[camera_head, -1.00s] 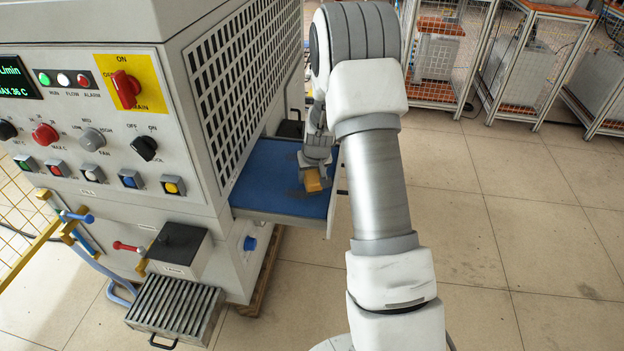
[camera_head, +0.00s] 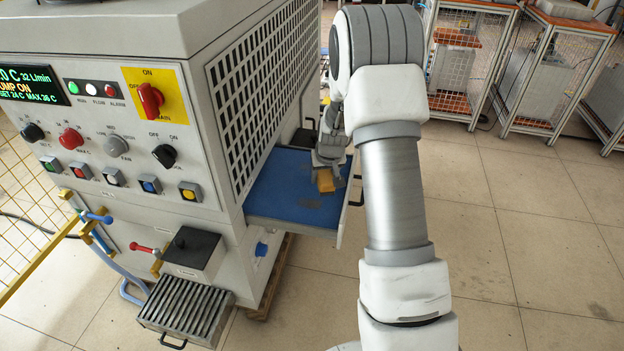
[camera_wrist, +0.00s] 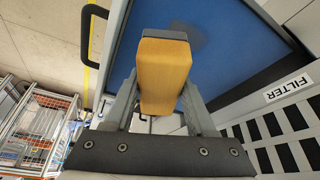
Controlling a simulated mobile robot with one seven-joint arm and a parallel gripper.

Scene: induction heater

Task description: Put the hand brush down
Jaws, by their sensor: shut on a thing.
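The hand brush shows as a wooden, tan block (camera_wrist: 163,75) in the wrist view, with a grey end at the top. My gripper (camera_wrist: 158,100) is shut on it, one finger on each side. In the head view the brush (camera_head: 325,181) is a small tan block under my gripper (camera_head: 326,168), over the blue-lined pull-out tray (camera_head: 268,190) on the machine's side. Whether the brush touches the blue surface cannot be told. Its bristles are hidden.
The machine's perforated side wall (camera_head: 262,85) rises left of the tray. A black-topped box (camera_head: 192,252) and a slatted grey tray (camera_head: 184,308) sit at its front. Wire-mesh cages (camera_head: 545,75) stand at the back right. The tiled floor (camera_head: 540,230) is open on the right.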

